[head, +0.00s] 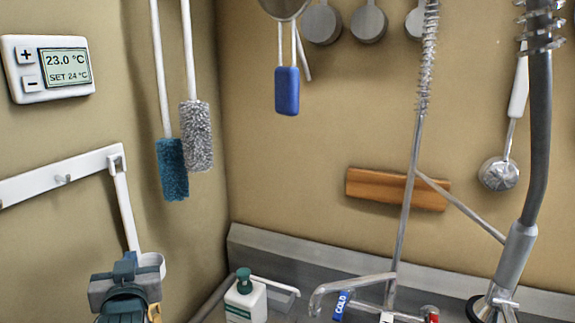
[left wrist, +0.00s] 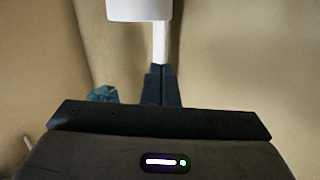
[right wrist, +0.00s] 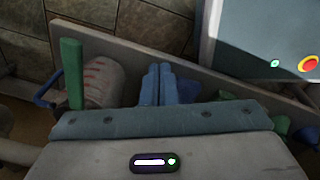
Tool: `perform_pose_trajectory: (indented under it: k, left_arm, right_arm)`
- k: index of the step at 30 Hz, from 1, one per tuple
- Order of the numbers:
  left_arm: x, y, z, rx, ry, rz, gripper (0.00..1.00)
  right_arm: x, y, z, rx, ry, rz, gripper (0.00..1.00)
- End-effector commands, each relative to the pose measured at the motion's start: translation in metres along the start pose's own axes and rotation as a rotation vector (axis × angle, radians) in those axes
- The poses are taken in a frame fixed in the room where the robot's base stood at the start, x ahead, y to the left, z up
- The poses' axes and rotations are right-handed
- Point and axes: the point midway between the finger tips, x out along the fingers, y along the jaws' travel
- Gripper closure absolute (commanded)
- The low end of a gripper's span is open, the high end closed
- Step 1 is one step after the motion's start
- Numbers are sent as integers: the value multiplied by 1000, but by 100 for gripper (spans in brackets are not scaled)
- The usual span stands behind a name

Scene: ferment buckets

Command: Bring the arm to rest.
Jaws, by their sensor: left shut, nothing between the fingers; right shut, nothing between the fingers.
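My left gripper (head: 126,262) is low at the left of the head view, in front of the wall. Its fingers are together and empty, and they also show in the left wrist view (left wrist: 160,85). A white dipper (head: 126,210) hangs by its hooked handle from the wall rail, its cup partly behind my left gripper. A white form beyond the fingers in the left wrist view (left wrist: 140,10) looks like its cup. I cannot tell if the fingers touch it. My right gripper (right wrist: 155,85) shows only in the right wrist view, its fingers together and empty.
A white hook rail (head: 60,178) and a thermostat (head: 48,68) are on the left wall. Two brushes (head: 197,135) hang by the corner. A pump bottle (head: 245,300) stands near a tap (head: 350,284). A green upright piece (right wrist: 72,72) and a striped roll (right wrist: 105,82) lie beyond my right fingers.

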Motion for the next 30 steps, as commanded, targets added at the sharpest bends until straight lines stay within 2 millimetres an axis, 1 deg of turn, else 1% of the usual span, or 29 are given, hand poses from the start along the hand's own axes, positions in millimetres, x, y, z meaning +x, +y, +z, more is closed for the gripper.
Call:
perform_pose_trajectory:
  k: [1, 2, 3, 5, 6, 8, 9, 11, 12, 14, 15, 18, 21, 27, 28, 30]
  left_arm:
    - [-6, 0, 33, 26, -74, 23, 100]
    - [-11, 0, 50, 39, -116, 38, 100]
    - [-18, -1, 73, 56, -173, 58, 100]
    - [-30, -2, 108, 82, -259, 89, 100]
    - [-40, -3, 130, 100, -318, 109, 100]
    - [-56, -6, 163, 125, -405, 140, 100]
    - [-68, -8, 183, 142, -463, 161, 100]
    - [-89, -12, 213, 167, -552, 193, 100]
    - [-104, -16, 232, 184, -612, 213, 100]
    - [-126, -21, 257, 208, -696, 244, 100]
    - [-141, -25, 272, 222, -748, 262, 100]
    - [-174, -34, 300, 252, -860, 303, 100]
    - [-204, -42, 322, 277, -958, 339, 100]
    - [-262, -59, 354, 321, -1129, 403, 100]
    - [-260, -58, 363, 322, -1138, 405, 100]
    - [-249, -54, 388, 319, -1141, 400, 100]
  right_arm:
    - [0, 0, 0, 0, 0, 0, 100]
    - [0, 0, 0, 0, 0, 0, 100]
    - [0, 0, 0, 0, 0, 0, 100]
    - [0, 0, 0, 0, 0, 0, 100]
    - [0, 0, 0, 0, 0, 0, 100]
    - [0, 0, 0, 0, 0, 0, 100]
    - [0, 0, 0, 0, 0, 0, 100]
    - [0, 0, 0, 0, 0, 0, 100]
    - [0, 0, 0, 0, 0, 0, 100]
    - [0, 0, 0, 0, 0, 0, 100]
    - [0, 0, 0, 0, 0, 0, 100]
    - [0, 0, 0, 0, 0, 0, 100]
    - [0, 0, 0, 0, 0, 0, 100]
    - [0, 0, 0, 0, 0, 0, 100]
    - [3, 0, 0, 0, 0, 0, 100]
    - [7, -1, 0, 0, 1, 0, 100]
